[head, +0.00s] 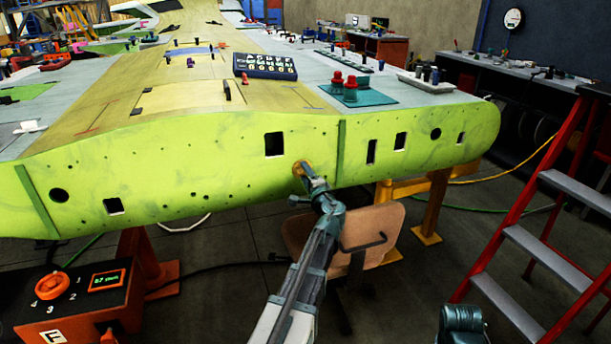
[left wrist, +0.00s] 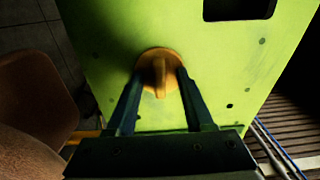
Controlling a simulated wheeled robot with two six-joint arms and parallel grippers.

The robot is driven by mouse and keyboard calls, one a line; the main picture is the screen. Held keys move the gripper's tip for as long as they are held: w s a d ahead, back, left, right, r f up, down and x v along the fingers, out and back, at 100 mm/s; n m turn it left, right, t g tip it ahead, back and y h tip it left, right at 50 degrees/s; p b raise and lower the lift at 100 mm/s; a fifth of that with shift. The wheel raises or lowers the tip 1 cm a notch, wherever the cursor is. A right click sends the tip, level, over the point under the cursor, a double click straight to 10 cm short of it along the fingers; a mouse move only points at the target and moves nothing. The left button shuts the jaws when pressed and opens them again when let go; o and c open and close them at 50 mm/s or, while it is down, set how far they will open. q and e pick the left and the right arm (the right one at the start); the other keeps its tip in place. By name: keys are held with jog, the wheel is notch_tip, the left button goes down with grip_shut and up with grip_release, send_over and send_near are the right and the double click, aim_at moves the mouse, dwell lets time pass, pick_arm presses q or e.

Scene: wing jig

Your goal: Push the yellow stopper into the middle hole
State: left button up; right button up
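The yellow stopper (head: 301,167) sits against the front face of the lime-green wing panel (head: 230,160), right of and below a square opening. In the left wrist view the stopper (left wrist: 158,62) is a round disc with a narrow raised grip. My left gripper (head: 308,174) reaches up to it. In the left wrist view its fingers (left wrist: 160,75) stand on either side of the raised grip, with a gap on each side, and overlap the disc's edges. The hole behind the disc is hidden, and I cannot tell how deep the stopper sits. My right gripper does not show.
The panel has other openings: a square one (head: 274,144), a round one at left (head: 59,195) and several at right. A brown chair (head: 375,228) stands under the wing. A red stepladder (head: 545,195) is at right, an orange control box (head: 80,300) at lower left.

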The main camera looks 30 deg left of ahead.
pick_arm(q)
jog(key=shift+d, duration=0.1)
jog(key=v, duration=1.3)
jog(key=shift+s+d, duration=0.2)
jog(key=shift+s, duration=0.1)
jog(key=s+d+n+g+h+p, duration=0.1)
jog(key=s+d+g+h+p, duration=0.3)
jog(key=s+d+p, duration=0.3)
jog(key=s+d+n+g+h+p, duration=0.2)
jog(key=s+d+g+h+p, duration=0.2)
jog(key=d, duration=0.9)
jog(key=s+d+n+g+h+p, duration=0.1)
jog(key=s+d+g+h+p, duration=0.2)
jog(key=s+d+p, duration=0.7)
jog(key=shift+s+f+g+h, duration=0.15)
jog(key=shift+f+g+h, duration=0.25)
jog(key=shift+h, duration=0.4)
